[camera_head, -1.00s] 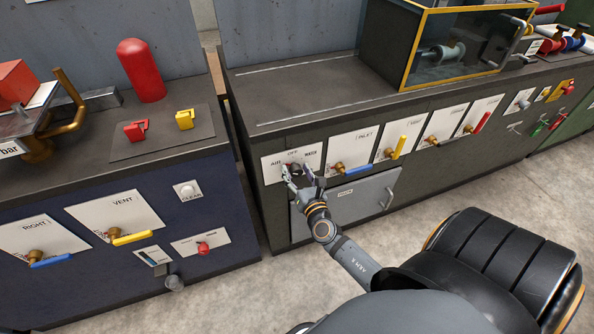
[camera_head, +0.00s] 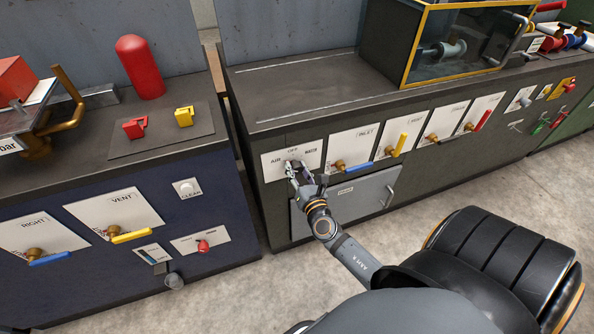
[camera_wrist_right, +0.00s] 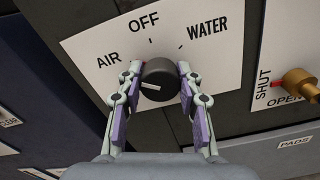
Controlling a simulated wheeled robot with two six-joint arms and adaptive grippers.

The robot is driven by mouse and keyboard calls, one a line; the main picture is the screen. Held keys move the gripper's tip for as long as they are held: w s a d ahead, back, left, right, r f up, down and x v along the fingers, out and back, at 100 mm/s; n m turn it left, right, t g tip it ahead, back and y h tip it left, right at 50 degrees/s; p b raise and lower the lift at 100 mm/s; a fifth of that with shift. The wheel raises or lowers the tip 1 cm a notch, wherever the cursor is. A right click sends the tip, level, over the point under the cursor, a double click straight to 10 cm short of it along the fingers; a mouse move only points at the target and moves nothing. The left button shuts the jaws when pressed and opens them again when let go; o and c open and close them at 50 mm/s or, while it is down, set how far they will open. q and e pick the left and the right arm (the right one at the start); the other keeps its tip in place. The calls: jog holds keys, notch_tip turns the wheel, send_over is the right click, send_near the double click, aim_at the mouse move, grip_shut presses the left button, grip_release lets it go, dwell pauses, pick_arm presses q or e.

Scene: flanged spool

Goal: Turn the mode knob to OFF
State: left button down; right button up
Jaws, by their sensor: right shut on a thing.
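The mode knob (camera_wrist_right: 160,78) is round and black, on a white panel (camera_wrist_right: 90,45) marked AIR, OFF and WATER. In the right wrist view its white mark lies toward the left, on the AIR side, away from the OFF tick above. My right gripper (camera_wrist_right: 159,82) is shut on the knob, one finger on each side. In the head view my right gripper (camera_head: 297,170) is at the panel (camera_head: 272,168) and mostly hides the knob. My left gripper is not in view.
To the right of the knob panel is a valve panel with a brass fitting (camera_wrist_right: 298,84) and a blue handle (camera_head: 358,169). A grey drawer (camera_head: 350,198) is below. A dark blue cabinet (camera_head: 120,270) stands on the left. The grey floor (camera_head: 250,295) in front is clear.

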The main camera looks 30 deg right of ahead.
jog(key=shift+f+m+b, duration=0.15)
jog(key=shift+m+b, duration=0.35)
jog(key=shift+m, duration=0.1)
jog(key=m+b, duration=0.3)
jog(key=m, duration=0.2)
jog(key=m+b, duration=0.2)
jog(key=m, duration=0.1)
pick_arm(q)
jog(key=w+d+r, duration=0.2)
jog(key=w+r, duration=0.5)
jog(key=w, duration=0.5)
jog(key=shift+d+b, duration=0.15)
jog(key=shift+b, duration=0.15)
pick_arm(e)
jog(key=shift+m, duration=1)
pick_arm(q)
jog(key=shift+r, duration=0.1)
pick_arm(e)
jog(key=o, duration=1.2)
jog(key=v, duration=1.2)
jog(key=shift+s, duration=0.1)
